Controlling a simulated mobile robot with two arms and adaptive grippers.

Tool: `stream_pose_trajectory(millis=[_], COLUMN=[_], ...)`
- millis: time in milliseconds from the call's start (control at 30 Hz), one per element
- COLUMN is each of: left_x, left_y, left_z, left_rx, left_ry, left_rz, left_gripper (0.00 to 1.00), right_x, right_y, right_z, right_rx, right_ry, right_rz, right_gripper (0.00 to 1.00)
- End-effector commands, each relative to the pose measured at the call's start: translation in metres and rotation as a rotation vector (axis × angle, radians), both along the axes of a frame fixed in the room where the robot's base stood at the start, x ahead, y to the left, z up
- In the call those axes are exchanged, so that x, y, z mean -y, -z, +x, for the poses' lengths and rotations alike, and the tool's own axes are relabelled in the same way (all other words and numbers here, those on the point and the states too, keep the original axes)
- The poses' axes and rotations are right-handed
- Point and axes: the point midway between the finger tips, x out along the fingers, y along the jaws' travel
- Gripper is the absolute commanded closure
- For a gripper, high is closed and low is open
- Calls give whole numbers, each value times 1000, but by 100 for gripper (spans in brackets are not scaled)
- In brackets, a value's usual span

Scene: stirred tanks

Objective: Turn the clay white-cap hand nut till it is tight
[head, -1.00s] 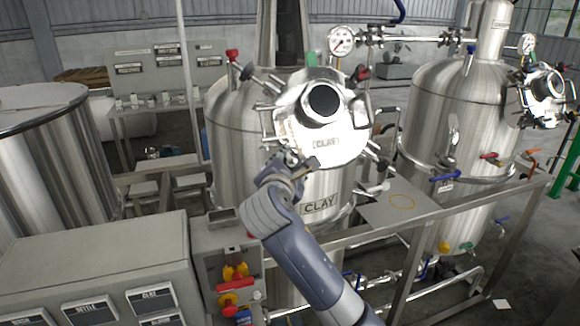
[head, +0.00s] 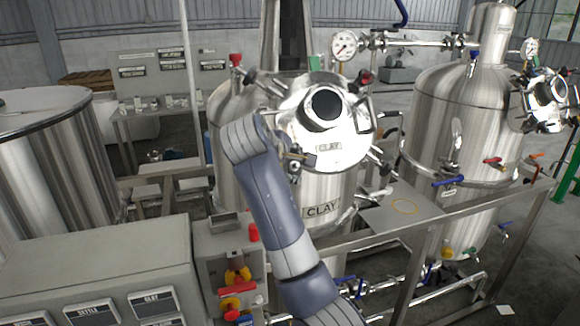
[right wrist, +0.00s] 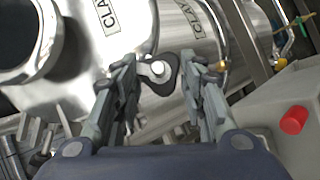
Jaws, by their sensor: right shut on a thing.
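The clay tank's round steel hatch lid (head: 345,128) carries a CLAY plate and a dark round port, and looks closed. My right gripper (head: 304,158) is at the lid's lower left edge. In the right wrist view, my right gripper (right wrist: 160,72) has a finger on each side of the white-cap hand nut (right wrist: 158,68), a dark knob with a pale round top, and is shut on it. The nut's lower part and thread are hidden, so its tightness does not show. In the head view the nut is mostly hidden by the gripper. My left gripper is not in view.
Other hand nuts ring the lid, including a dark one with a red cap (head: 364,76). A pressure gauge (head: 344,44) stands behind. A control box (head: 232,262) with a red button (right wrist: 293,120) is below. A steel rail (head: 400,234) runs in front.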

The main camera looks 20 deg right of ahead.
Motion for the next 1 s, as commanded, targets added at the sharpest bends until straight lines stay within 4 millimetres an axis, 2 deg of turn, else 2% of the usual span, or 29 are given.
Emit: stream_pose_trajectory(millis=[400, 967, 1000], left_x=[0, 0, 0], left_y=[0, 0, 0], left_z=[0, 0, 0], left_rx=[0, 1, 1], left_ry=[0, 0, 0], left_rz=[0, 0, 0], left_gripper=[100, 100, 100], right_x=[0, 1, 1], right_y=[0, 1, 1], right_z=[1, 1, 1], right_rx=[-10, -13, -13], right_ry=[103, 120, 120], right_rz=[173, 198, 198], right_gripper=[86, 86, 57])
